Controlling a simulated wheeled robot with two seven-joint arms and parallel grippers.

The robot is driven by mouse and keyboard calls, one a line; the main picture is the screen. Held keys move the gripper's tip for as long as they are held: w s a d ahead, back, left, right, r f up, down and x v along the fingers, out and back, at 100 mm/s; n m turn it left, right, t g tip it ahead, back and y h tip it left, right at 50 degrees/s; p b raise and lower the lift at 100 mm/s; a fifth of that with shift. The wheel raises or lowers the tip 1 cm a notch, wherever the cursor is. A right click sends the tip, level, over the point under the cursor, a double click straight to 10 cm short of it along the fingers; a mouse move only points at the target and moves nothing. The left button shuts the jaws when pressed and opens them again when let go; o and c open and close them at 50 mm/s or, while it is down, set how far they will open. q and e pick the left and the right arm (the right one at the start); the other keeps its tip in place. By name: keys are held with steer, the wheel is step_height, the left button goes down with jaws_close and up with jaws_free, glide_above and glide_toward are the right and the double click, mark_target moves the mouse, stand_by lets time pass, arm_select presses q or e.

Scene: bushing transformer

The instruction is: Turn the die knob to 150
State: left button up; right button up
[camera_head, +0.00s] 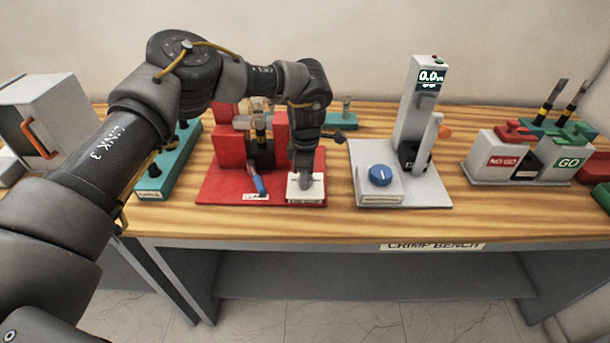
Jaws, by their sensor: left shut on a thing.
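The red crimp press stands on a red base plate (222,188) left of the bench's middle. A white dial block (317,191) sits at the plate's front right corner. My left arm comes in from the left, over the press, and its gripper (305,184) points down onto the dial block. The gripper is shut on the die knob there, which it mostly hides. The knob's setting cannot be read. My right gripper is not in view.
A grey tester (415,110) with a display reading about 0.0 and a blue knob (380,175) stands to the right. NO GO (502,162) and GO (570,163) blocks are farther right. A teal rack (170,170) and a grey box (45,115) stand left.

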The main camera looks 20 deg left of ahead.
arm_select(q)
steer(key=shift+m, duration=2)
steer(key=o, duration=1)
steer(key=shift+r, duration=0.15)
steer(key=shift+r, duration=0.4)
step_height(320, 180, up, 10)
steer(key=b, duration=0.2)
